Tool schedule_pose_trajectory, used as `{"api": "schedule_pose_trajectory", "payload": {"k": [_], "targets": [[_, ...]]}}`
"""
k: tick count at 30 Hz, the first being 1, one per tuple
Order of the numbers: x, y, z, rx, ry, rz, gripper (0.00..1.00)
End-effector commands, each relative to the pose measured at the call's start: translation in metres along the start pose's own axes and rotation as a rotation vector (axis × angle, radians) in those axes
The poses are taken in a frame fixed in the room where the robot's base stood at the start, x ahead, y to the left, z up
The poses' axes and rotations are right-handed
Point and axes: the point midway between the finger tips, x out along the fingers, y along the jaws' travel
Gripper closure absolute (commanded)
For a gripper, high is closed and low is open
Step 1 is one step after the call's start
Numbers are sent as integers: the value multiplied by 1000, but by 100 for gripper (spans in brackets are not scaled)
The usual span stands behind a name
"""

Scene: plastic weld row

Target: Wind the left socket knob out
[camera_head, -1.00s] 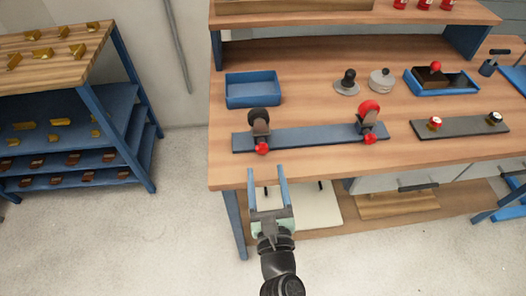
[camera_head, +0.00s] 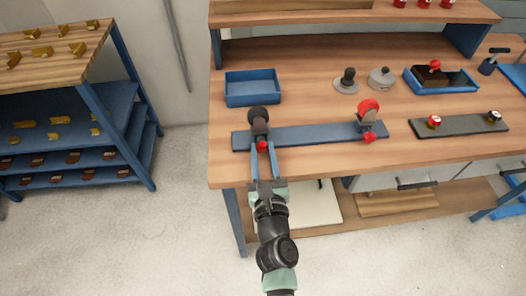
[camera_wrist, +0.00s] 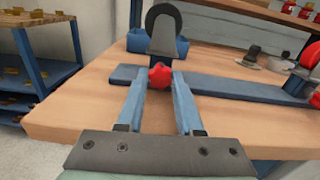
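The left socket knob (camera_head: 263,146) is a small red lobed knob at the near foot of a dark round-topped upright (camera_head: 258,119) on a blue-grey bar. In the wrist view the red knob (camera_wrist: 160,76) sits ahead of my gripper, between its fingertips. My gripper (camera_head: 264,147) has its two blue fingers on either side of the knob. The fingers stand apart, with little or no gap to the knob; firm contact cannot be made out. A second upright with a red round top (camera_head: 368,106) and red knob (camera_head: 369,137) stands at the bar's right end.
The blue-grey bar (camera_head: 315,136) lies along the wooden bench's front part. A blue bin (camera_head: 252,88) stands behind the left upright. A dark plate with two small knobs (camera_head: 459,126) lies to the right. A shelf rack (camera_head: 140,95) stands left, across open floor.

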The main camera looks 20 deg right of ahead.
Motion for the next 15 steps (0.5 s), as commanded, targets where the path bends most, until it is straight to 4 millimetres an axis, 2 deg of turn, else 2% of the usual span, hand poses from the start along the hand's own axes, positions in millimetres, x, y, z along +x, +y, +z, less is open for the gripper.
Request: {"api": "schedule_pose_trajectory", "payload": {"k": [1, 5, 11, 15], "targets": [[0, 0, 0, 0, 0, 0, 78], [0, 0, 0, 0, 0, 0, 100], [0, 0, 0, -11, 0, 0, 100], [0, 0, 0, -86, -1, 0, 100]]}}
